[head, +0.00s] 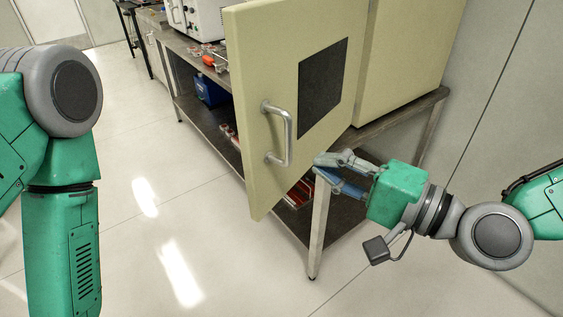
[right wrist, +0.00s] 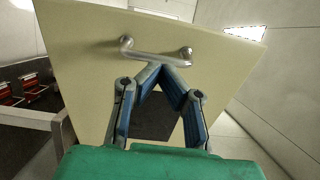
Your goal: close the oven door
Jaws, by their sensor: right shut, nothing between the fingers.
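The oven door (head: 270,90) is a thick cream panel with a dark window (head: 322,88) and a metal bar handle (head: 288,135). It stands swung open in front of the cream oven body (head: 410,60). My right gripper (head: 318,165) is shut and empty, with its fingertips to the right of the handle and near the lower part of the door. In the right wrist view, the shut fingertips (right wrist: 163,66) appear just below the handle (right wrist: 155,53), with the door behind. I cannot tell whether they touch it. My left gripper is out of view.
The oven stands on a dark-topped metal table (head: 400,115) with a lower shelf (head: 215,120). A table leg (head: 318,225) is just below my right gripper. A blue box (head: 210,90) sits on the shelf. The floor left of the door is clear.

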